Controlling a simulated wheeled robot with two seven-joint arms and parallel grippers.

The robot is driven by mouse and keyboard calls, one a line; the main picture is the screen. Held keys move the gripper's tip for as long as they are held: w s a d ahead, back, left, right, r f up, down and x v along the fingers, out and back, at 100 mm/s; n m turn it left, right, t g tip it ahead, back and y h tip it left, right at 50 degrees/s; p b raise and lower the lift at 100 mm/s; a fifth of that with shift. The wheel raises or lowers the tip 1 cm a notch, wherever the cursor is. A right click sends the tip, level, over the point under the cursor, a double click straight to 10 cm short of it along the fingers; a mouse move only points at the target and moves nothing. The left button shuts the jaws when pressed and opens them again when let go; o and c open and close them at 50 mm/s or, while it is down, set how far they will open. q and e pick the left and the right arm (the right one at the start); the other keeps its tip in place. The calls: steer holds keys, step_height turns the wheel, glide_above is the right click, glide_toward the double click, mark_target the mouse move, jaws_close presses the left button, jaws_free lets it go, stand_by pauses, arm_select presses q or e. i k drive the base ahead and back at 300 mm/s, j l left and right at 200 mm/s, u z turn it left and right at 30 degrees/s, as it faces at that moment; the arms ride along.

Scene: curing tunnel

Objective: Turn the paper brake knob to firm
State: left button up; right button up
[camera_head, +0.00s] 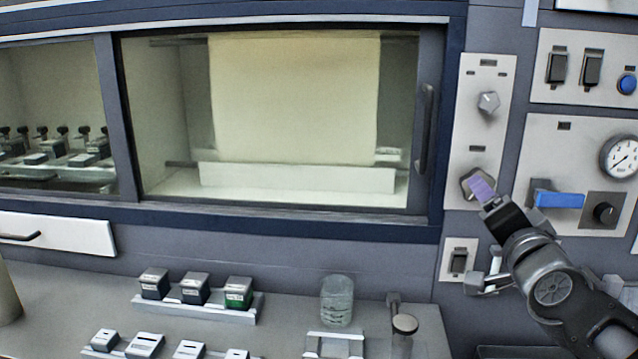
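A pale panel beside the window carries two knobs. The upper grey knob (488,103) is uncovered. The lower knob (465,185) is mostly hidden behind my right gripper (482,188), and its pointer direction cannot be seen. The labels are too small to read, so I cannot tell which knob is the paper brake. My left gripper is out of view.
A rocker switch (458,261) sits below. The window handle (427,130) stands left of the panel. Stamps and a glass jar (337,300) stand on the counter.

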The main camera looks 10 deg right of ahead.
mark_target(489, 101)
steer(key=k+j, duration=0.25)
steer(key=k, duration=0.2)
steer(key=k+j, duration=0.25)
steer(key=k, duration=0.25)
